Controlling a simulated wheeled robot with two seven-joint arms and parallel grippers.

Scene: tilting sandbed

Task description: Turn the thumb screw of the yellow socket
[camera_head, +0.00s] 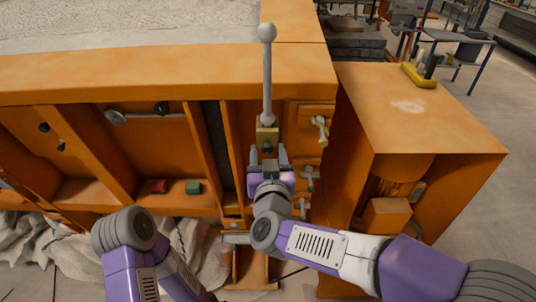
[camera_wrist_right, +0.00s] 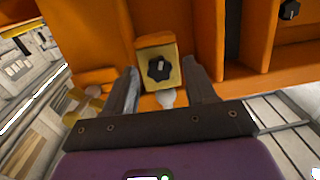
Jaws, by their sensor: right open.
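The yellow socket (camera_head: 267,134) is on the orange frame's front, with a grey ball-topped lever (camera_head: 267,80) standing upright from it. In the right wrist view the socket (camera_wrist_right: 145,45) faces me and its black lobed thumb screw (camera_wrist_right: 160,69) shows clearly. My right gripper (camera_head: 268,157) is open, just in front of and below the socket. In the wrist view the right gripper's fingers (camera_wrist_right: 160,76) stand on either side of the screw, with visible gaps. No contact shows. My left arm is at the bottom left; its gripper is not seen.
Small T-shaped handles, one yellowish (camera_head: 320,128) and one grey (camera_head: 309,178), sit right of the socket. An orange cabinet (camera_head: 420,110) stands farther right. A red block (camera_head: 158,186) and a green block (camera_head: 193,187) lie on the frame's ledge at left. Sand (camera_head: 120,18) fills the bed above.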

